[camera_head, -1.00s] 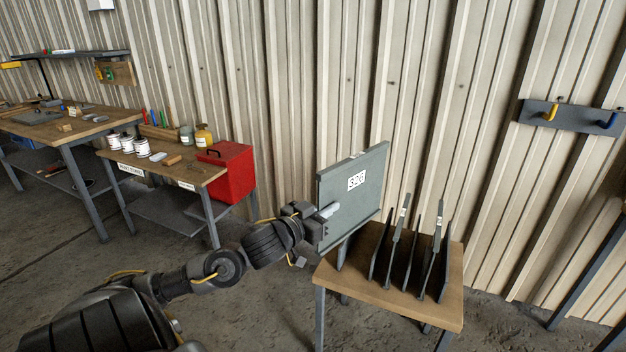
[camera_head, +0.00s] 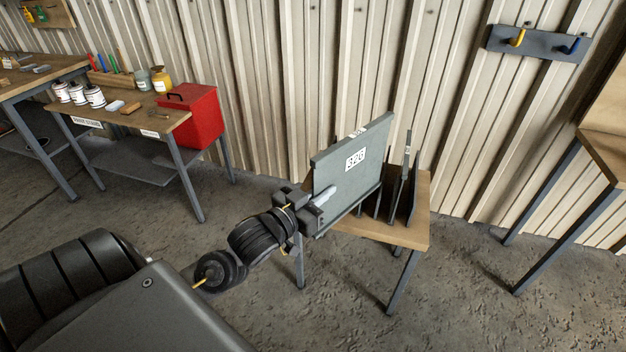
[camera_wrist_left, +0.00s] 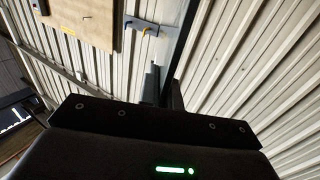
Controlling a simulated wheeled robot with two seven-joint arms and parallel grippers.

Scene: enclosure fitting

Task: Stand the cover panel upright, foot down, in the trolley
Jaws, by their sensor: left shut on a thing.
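The cover panel (camera_head: 350,178) is a flat grey-green plate with a white label reading 326. It stands near upright in the head view. My left gripper (camera_head: 318,197) is shut on its left edge, low down. In the left wrist view the panel (camera_wrist_left: 175,55) shows only edge-on beyond the gripper body. The trolley (camera_head: 410,232) has a wooden top on dark legs with several dark upright dividers and other thin panels between them. The held panel is in front of the trolley's left part and hides it. I cannot tell whether its foot touches the top. My right gripper is out of view.
A bench (camera_head: 180,118) at the left carries a red toolbox (camera_head: 192,115), tins and small items. A rail with hooks (camera_head: 537,43) hangs on the corrugated wall. Another table (camera_head: 612,158) stands at the right edge. The floor in front of the trolley is clear.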

